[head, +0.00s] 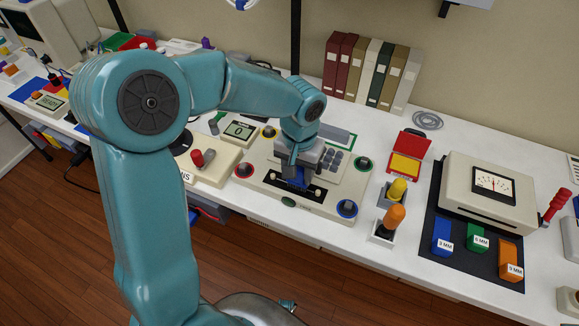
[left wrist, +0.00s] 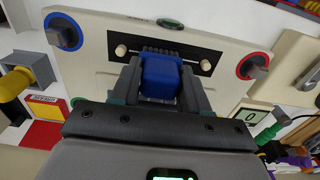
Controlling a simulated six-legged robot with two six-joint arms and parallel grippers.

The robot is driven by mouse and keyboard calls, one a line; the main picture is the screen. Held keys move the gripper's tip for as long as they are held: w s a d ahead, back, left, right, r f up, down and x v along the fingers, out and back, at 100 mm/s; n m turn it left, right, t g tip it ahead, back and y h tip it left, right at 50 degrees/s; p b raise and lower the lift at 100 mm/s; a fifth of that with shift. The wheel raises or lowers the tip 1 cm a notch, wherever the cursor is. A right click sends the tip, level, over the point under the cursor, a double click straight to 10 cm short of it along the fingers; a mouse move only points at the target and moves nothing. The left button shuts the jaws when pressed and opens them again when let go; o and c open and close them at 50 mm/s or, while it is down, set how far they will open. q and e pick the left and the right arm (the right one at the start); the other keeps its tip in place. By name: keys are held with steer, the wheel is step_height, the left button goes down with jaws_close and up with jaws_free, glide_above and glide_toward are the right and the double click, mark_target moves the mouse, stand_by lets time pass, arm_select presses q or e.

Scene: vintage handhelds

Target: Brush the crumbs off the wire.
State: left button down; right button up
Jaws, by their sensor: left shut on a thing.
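My left gripper (head: 298,166) is over the beige console (head: 252,181), pointing down, and shut on a blue block-shaped handle (left wrist: 160,78). The handle also shows in the head view (head: 291,181). Dark bristle-like teeth show at its far end in the left wrist view, so it looks like a brush. It is over a black recessed strip (left wrist: 193,62) with a pale post (left wrist: 121,50) near one end and another pale post (left wrist: 205,65) near the other. The wire between the posts is not clearly visible, and I cannot make out crumbs. Contact with the strip is unclear. My right gripper is out of view.
Knobs with coloured rings stand at the console's corners, including a blue-ringed one (head: 347,208). An orange-handled tool (head: 394,217) and a yellow-topped one (head: 398,188) stand to the right. A meter box (head: 478,206) is on a dark mat (head: 433,211). Binders (head: 357,70) line the wall.

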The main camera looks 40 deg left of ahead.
arm_select(q)
steer(key=shift+d+f, duration=0.1)
steer(key=shift+d, duration=0.4)
steer(key=shift+s+a, duration=0.2)
steer(key=shift+a, duration=0.8)
steer(key=shift+s+a, duration=0.2)
steer(key=shift+a, duration=0.8)
steer(key=shift+d, duration=0.1)
steer(key=shift+w+d, duration=0.25)
steer(key=shift+d, duration=0.65)
